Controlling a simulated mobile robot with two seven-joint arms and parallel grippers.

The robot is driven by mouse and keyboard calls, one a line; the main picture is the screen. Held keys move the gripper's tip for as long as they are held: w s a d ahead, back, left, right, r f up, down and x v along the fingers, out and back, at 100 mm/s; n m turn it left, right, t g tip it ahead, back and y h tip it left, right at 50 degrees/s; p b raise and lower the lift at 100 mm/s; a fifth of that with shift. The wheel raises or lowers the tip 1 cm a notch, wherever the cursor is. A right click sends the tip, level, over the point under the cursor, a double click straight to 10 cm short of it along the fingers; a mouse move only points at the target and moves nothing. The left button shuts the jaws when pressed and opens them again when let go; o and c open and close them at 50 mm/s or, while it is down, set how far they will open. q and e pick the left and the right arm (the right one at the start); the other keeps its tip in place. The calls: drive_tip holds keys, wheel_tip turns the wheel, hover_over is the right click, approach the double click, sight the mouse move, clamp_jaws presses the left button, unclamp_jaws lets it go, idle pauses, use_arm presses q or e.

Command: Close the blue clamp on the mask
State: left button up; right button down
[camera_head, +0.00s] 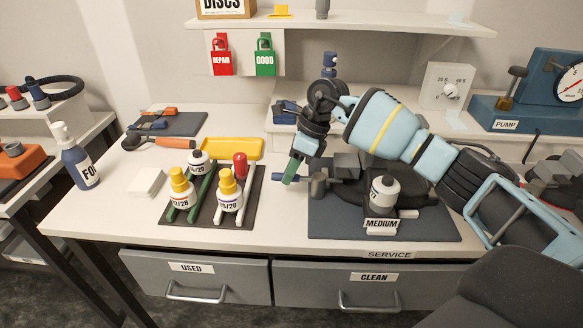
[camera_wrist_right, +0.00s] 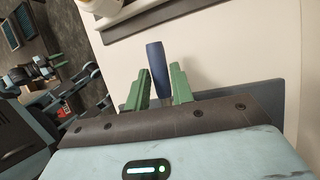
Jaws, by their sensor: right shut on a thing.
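The blue clamp handle (camera_head: 281,177) sticks out to the left at the left edge of the dark mat (camera_head: 330,229), beside a grey cylinder (camera_head: 318,184). My right gripper (camera_head: 292,170) reaches down to it with green fingertips. In the right wrist view, the blue handle (camera_wrist_right: 157,68) stands between the green fingers (camera_wrist_right: 160,88), and the gripper is shut on it. The mask seems to be the black piece (camera_head: 420,190) on the mat; my arm and a white-topped canister (camera_head: 384,193) hide much of it. My left gripper is out of view.
Left of the mat, a dark rack (camera_head: 208,215) holds several small bottles. A yellow tray (camera_head: 232,149) and an orange-handled tool (camera_head: 172,142) lie behind it. Grey blocks (camera_head: 347,165) stand close to my gripper. The pump gauge (camera_head: 545,95) is at back right.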

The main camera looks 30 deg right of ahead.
drive_tip(key=shift+s+a+n, duration=0.15)
drive_tip(key=shift+n, duration=0.25)
drive_tip(key=c, duration=1.3)
unclamp_jaws()
drive_tip(key=shift+c, duration=0.2)
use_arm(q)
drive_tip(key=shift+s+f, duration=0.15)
use_arm(e)
drive_tip(key=shift+o, duration=0.7)
use_arm(q)
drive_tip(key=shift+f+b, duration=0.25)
drive_tip(key=shift+b, duration=0.1)
use_arm(e)
drive_tip(key=v, duration=0.8)
